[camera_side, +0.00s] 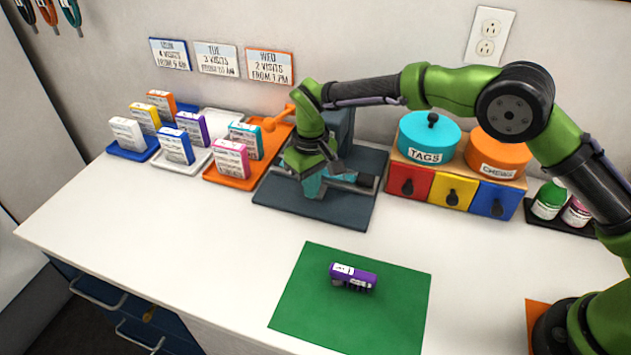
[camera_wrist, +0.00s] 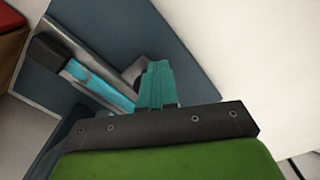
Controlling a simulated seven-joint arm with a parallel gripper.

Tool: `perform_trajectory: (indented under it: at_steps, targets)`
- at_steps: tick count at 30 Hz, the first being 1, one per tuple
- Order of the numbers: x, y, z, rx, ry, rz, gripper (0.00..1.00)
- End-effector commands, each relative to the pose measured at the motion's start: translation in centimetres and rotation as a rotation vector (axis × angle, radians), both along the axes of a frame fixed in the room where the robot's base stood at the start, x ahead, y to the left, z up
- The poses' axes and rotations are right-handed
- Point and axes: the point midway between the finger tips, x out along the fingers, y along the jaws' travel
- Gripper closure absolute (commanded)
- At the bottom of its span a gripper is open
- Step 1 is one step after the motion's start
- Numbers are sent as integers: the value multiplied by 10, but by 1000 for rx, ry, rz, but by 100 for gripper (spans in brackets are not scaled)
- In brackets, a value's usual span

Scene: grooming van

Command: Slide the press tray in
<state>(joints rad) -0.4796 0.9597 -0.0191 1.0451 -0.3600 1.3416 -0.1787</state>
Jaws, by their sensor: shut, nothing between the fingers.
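The press (camera_side: 335,207) is a dark slate base with an upright column at the back wall and an orange lever (camera_side: 268,124) at its left. A teal bar with a dark end piece, which looks like the press tray (camera_side: 345,178), points right from under my gripper. In the wrist view the teal tray (camera_wrist: 97,86) lies on a grey strip beside the fingers, its dark end (camera_wrist: 46,48) at upper left. My gripper (camera_side: 313,187) points down over the press base, its teal fingers (camera_wrist: 156,84) shut and empty. Whether they touch the tray is unclear; my gripper hides its inner end.
Blue, white and orange trays (camera_side: 217,177) with several small boxes stand left of the press. A drawer unit (camera_side: 453,190) with two lidded tubs stands close on its right. The white counter around the mat is clear.

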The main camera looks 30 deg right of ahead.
Motion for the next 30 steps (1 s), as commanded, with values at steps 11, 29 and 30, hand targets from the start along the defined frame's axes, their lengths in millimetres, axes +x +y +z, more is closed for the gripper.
perform_trajectory:
  at_steps: [11,29,30]
  targets:
    - [7,-7,0,-1,1,1,100]
    - [-4,5,25,0,-3,-1,100]
    - [-4,5,29,0,-3,0,100]
